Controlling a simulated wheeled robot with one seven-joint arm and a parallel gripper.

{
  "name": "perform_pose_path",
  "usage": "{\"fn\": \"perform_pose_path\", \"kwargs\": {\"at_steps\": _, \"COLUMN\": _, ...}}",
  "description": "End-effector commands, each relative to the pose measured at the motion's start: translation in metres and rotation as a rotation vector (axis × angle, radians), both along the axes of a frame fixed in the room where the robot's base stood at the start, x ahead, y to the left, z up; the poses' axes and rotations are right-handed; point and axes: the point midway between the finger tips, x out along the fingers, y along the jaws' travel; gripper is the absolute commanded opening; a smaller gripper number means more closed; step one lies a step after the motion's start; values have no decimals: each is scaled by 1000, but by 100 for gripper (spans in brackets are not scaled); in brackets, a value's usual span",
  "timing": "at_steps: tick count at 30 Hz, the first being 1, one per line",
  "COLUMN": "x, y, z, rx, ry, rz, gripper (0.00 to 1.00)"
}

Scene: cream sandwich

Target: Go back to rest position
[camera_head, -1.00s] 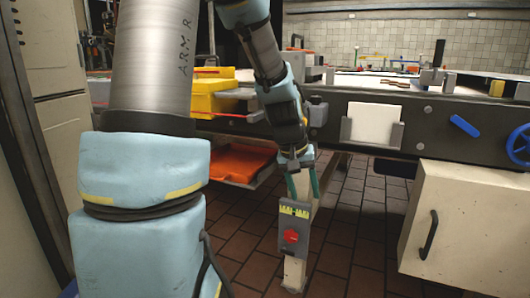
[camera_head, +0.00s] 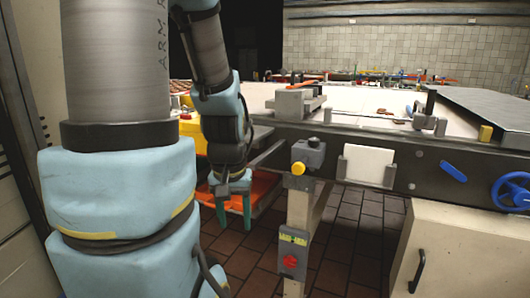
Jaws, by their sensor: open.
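My gripper (camera_head: 233,222) hangs from my raised arm left of the middle of the view and points down. Its two green fingers are apart, and nothing shows between them. It appears in front of an orange tray (camera_head: 264,187) at the side of the long workbench. My blue and grey arm fills the left of the view and hides part of what is behind it.
A grey post with a yellow knob (camera_head: 298,168) and a red button (camera_head: 290,262) stands just right of my gripper. The workbench (camera_head: 400,160) runs to the right, with a blue handwheel (camera_head: 512,193) and a cream cabinet (camera_head: 455,255). Brown tiled floor (camera_head: 340,250) shows below.

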Motion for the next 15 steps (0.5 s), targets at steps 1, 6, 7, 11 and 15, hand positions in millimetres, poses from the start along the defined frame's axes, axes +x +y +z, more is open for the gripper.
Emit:
{"fn": "perform_pose_path", "kwargs": {"at_steps": 1, "x": 0, "y": 0, "z": 34, "rx": 0, "ry": 0, "rz": 0, "gripper": 55}}
{"fn": "perform_pose_path", "kwargs": {"at_steps": 6, "x": 0, "y": 0, "z": 87, "rx": 0, "ry": 0, "rz": 0, "gripper": 55}}
{"fn": "perform_pose_path", "kwargs": {"at_steps": 7, "x": 0, "y": 0, "z": 96, "rx": 0, "ry": 0, "rz": 0, "gripper": 55}}
{"fn": "perform_pose_path", "kwargs": {"at_steps": 11, "x": 0, "y": 0, "z": 129, "rx": 0, "ry": 0, "rz": 0, "gripper": 55}}
{"fn": "perform_pose_path", "kwargs": {"at_steps": 15, "x": 0, "y": 0, "z": 151, "rx": 0, "ry": 0, "rz": 0, "gripper": 55}}
